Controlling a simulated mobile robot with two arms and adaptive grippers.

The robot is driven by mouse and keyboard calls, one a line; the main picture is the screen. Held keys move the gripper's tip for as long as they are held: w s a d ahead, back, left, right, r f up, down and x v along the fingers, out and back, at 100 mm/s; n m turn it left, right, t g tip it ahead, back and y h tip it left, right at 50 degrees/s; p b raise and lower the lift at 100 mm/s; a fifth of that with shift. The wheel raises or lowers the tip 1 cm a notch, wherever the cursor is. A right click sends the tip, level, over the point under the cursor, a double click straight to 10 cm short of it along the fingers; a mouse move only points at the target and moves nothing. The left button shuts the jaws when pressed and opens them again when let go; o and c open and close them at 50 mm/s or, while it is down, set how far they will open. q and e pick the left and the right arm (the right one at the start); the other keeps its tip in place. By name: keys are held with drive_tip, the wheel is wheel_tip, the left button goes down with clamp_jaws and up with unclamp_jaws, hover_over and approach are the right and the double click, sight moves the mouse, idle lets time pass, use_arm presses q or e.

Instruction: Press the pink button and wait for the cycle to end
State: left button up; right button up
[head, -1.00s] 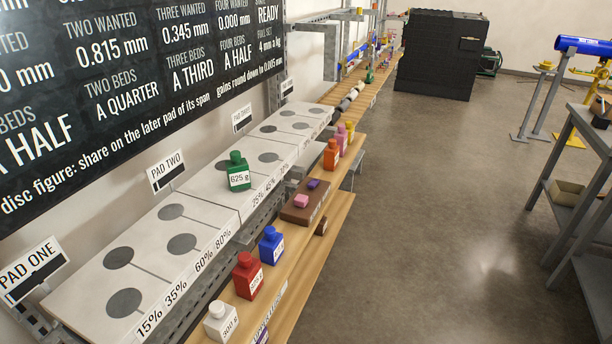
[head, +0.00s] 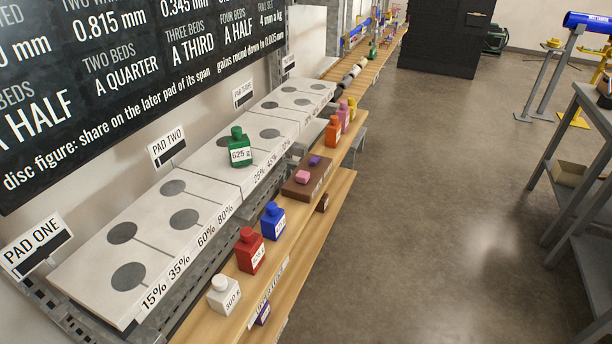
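A small pink button-like block (head: 302,177) sits on a brown box (head: 308,184) on the wooden shelf, with a purple block (head: 315,160) beside it. The brown box stands between the blue and orange weights. Neither of my grippers is in the head view. Nothing touches the pink block.
A green 625 g weight (head: 239,150) stands on the white pads (head: 205,222). White (head: 223,298), red (head: 250,252), blue (head: 273,222) and orange (head: 333,132) weights stand along the wooden shelf (head: 215,325). Open floor (head: 420,220) lies to the right; a grey metal table (head: 590,110) stands beyond.

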idle(0.4)
use_arm(q)
clamp_jaws()
idle(1.2)
